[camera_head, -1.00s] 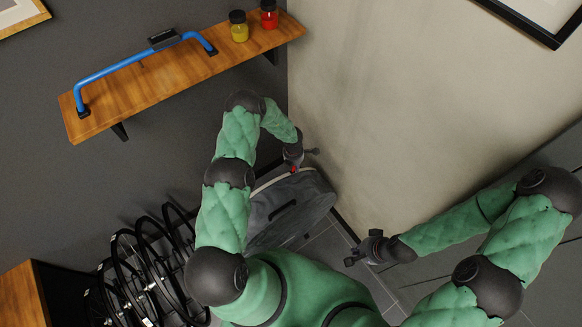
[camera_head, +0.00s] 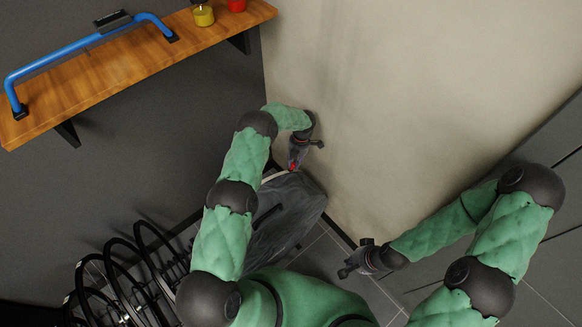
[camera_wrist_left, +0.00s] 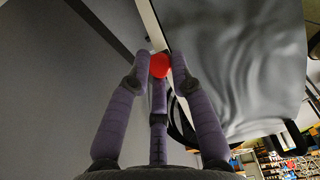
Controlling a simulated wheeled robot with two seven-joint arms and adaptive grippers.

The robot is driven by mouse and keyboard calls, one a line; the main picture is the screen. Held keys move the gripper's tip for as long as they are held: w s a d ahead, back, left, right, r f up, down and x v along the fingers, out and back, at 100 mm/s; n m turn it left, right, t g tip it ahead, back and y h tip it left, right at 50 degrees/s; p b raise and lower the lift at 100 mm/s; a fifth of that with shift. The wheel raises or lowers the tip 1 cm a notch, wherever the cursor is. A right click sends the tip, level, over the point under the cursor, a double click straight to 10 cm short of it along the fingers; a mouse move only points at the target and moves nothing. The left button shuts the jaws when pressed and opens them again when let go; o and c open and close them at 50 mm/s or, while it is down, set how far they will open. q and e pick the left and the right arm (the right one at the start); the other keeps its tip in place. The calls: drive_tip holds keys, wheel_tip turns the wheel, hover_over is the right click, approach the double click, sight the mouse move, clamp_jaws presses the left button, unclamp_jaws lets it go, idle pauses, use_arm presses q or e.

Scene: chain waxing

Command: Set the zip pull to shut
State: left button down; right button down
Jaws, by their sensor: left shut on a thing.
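The red zip pull (camera_head: 293,167) sits at the top edge of a dark grey bag (camera_head: 292,215), close to the corner of the two walls. My left gripper (camera_head: 294,163) reaches down to it from above and is shut on it. In the left wrist view the zip pull (camera_wrist_left: 159,66) is a red ball between the fingertips, with the pale edge and the bag's grey cloth (camera_wrist_left: 240,60) to its right. The zip's track is too small to make out. My right gripper (camera_head: 355,259) is open and empty, right of the bag and apart from it.
Several black wheel-like hoops (camera_head: 125,275) stand left of the bag. A wooden shelf (camera_head: 130,65) on the dark wall carries a blue bar (camera_head: 75,47), a yellow jar (camera_head: 203,16) and a red jar (camera_head: 236,5). The pale wall (camera_head: 390,120) rises close behind my left gripper.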

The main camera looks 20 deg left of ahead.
use_arm(q)
drive_tip(key=shift+w+d+f+b, duration=0.25)
drive_tip(key=shift+f+b, duration=0.15)
drive_tip(key=shift+b, duration=0.35)
drive_tip(key=shift+d, duration=0.1)
drive_tip(key=c, duration=1.3)
unclamp_jaws()
drive_tip(key=shift+c, duration=0.2)
drive_tip(key=shift+o, duration=1.2)
drive_tip(key=shift+w+f, duration=0.15)
drive_tip(key=shift+w, duration=0.1)
drive_tip(key=shift+r, duration=0.3)
wheel_tip(320, 180, up, 10)
drive_tip(key=shift+f, duration=0.2)
drive_tip(key=shift+d, duration=0.1)
